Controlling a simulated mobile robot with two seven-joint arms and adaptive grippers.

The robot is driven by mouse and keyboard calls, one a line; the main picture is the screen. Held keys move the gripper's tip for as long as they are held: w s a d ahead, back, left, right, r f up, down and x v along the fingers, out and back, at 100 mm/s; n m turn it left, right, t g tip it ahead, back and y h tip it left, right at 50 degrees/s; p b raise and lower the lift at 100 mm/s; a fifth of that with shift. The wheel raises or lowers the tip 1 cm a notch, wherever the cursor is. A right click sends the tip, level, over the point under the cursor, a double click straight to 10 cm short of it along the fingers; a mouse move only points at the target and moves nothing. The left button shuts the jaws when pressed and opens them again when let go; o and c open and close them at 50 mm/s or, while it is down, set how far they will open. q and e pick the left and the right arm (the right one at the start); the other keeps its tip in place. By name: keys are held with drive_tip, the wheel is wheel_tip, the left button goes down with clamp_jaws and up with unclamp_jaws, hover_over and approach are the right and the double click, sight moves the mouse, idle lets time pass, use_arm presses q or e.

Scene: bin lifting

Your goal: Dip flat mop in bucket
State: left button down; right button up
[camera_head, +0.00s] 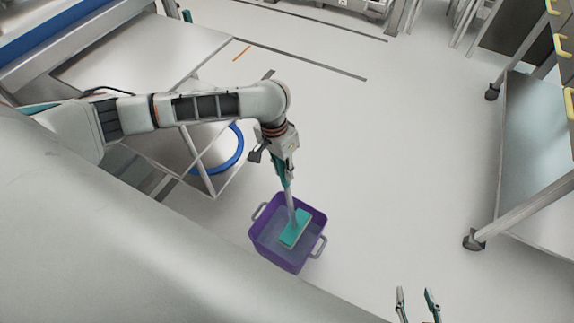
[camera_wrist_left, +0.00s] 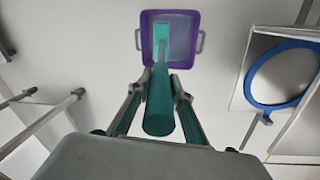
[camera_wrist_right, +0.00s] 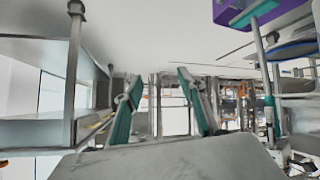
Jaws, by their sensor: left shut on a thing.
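The purple bucket (camera_head: 284,258) stands on the floor with grey side handles and bluish water-like contents. My left gripper (camera_head: 284,170) is above it, shut on the handle of the flat mop (camera_head: 295,229). The handle points down, and the teal flat head shows within the bucket's rim. In the left wrist view the handle (camera_wrist_left: 159,112) runs between the fingers to the head over the bucket (camera_wrist_left: 187,65). I cannot tell how deep the head is. My right gripper (camera_head: 416,294) is open and empty, right of the bucket. Its view shows part of the bucket (camera_wrist_right: 290,10).
A metal frame table (camera_head: 215,47) with a blue ring (camera_head: 238,150) under it stands left of the bucket. A wheeled cart (camera_head: 540,150) stands at the right. The floor between bucket and cart is clear.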

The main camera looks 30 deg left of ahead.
use_arm(q)
drive_tip(key=shift+f, duration=1)
wheel_tip(320, 180, down, 8)
drive_tip(key=shift+r+b, duration=0.1)
drive_tip(key=shift+b, duration=0.5)
wheel_tip(320, 180, down, 10)
drive_tip(key=b, duration=0.3)
use_arm(e)
drive_tip(key=shift+w+a+f, duration=0.35)
drive_tip(key=shift+a+f, duration=0.15)
drive_tip(key=shift+a, duration=0.05)
drive_tip(key=shift+w+r, duration=0.1)
drive_tip(key=shift+d, duration=0.1)
